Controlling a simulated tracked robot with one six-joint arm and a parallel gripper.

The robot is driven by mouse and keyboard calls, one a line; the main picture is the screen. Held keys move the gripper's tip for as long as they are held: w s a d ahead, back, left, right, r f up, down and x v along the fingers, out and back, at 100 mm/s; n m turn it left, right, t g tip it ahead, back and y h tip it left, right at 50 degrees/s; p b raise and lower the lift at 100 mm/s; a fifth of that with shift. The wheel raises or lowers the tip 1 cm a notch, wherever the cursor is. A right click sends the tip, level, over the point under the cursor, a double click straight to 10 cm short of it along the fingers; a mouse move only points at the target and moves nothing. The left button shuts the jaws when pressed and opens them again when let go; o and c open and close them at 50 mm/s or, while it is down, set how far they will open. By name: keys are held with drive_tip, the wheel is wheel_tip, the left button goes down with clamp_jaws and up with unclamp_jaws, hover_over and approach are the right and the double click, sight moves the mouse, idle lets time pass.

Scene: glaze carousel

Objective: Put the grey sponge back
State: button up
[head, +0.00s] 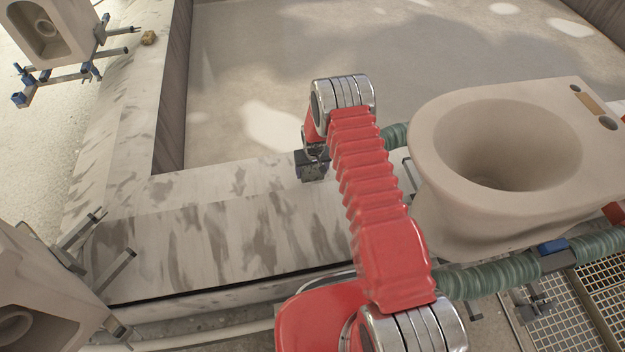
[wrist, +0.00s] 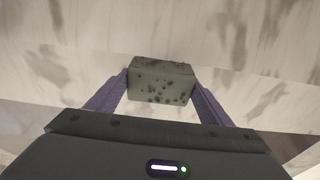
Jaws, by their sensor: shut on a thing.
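The grey sponge (wrist: 160,82) is a small block with dark pores, seen in the middle of the wrist view. My gripper (wrist: 161,84) is shut on it, with one purple-grey finger against each side. In the head view my gripper (head: 312,168) is at the end of my red arm, over the marbled ledge, and the sponge (head: 313,174) shows only as a small dark block there. I cannot tell whether the sponge touches the ledge.
A beige toilet bowl (head: 512,150) stands close on the right on a metal frame. Other bowls (head: 48,30) stand on frames at the left. A yellowish sponge (head: 149,38) lies on the far ledge. The marbled ledge (head: 230,235) is clear left of my gripper.

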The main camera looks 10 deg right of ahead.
sight(312, 184)
drive_tip(key=shift+f, duration=0.75)
drive_tip(key=shift+f, duration=2.05)
drive_tip(key=o, duration=1)
drive_tip(key=shift+s+r, duration=0.3)
drive_tip(key=shift+r, duration=1.7)
drive_tip(key=shift+s+r, duration=0.35)
drive_tip(key=shift+r, duration=1.6)
drive_tip(key=shift+s+r, duration=0.3)
drive_tip(key=shift+r, duration=1.7)
